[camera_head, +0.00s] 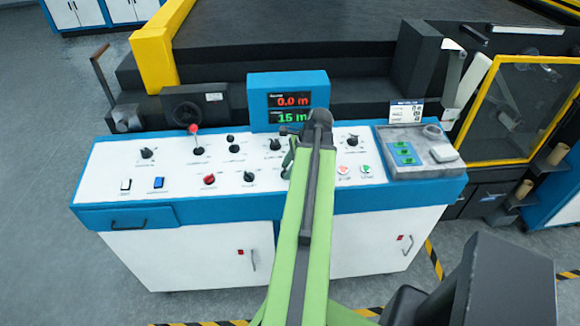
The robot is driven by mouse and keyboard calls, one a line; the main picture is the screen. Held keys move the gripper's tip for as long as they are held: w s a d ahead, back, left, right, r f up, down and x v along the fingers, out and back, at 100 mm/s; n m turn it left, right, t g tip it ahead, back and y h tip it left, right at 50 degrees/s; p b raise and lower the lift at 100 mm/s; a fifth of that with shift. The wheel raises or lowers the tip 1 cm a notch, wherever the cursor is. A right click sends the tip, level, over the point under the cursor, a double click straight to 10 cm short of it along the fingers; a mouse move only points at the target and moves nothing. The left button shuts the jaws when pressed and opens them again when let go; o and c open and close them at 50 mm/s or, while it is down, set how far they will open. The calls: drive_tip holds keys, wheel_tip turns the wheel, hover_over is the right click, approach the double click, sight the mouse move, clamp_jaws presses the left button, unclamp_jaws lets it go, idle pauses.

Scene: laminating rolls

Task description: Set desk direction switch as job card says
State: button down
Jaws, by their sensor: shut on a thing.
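The desk (110,190) is a white and blue control console with several black rotary knobs, a red-topped lever (195,137) and push buttons. My green arm reaches over its middle. My gripper (287,168) is shut on a black switch knob (285,174) in the lower row, just left of the arm. The gripper and arm hide most of this knob, so its pointing direction cannot be told. The knob labels are too small to read. A small card with a blue header (405,112) stands at the back right of the desk; its text is unreadable.
A display (289,100) on the desk shows a red 0.0 m and a green 15. A grey tray (400,172) with green pieces sits at the right end. Dark rollers and a yellow-framed guard (480,90) stand behind. Grey floor is open at left.

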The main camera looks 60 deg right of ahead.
drive_tip(key=n, duration=0.1)
drive_tip(key=n+g, duration=0.1)
drive_tip(key=n, duration=0.1)
drive_tip(key=n+y, duration=0.1)
drive_tip(key=shift+w+d+n+p, duration=0.15)
drive_tip(key=shift+w+n+p, duration=0.1)
drive_tip(key=shift+n+p, duration=0.15)
drive_tip(key=shift+n+g, duration=0.8)
drive_tip(key=shift+n, duration=0.7)
drive_tip(key=c, duration=0.9)
unclamp_jaws()
drive_tip(key=shift+w, duration=0.1)
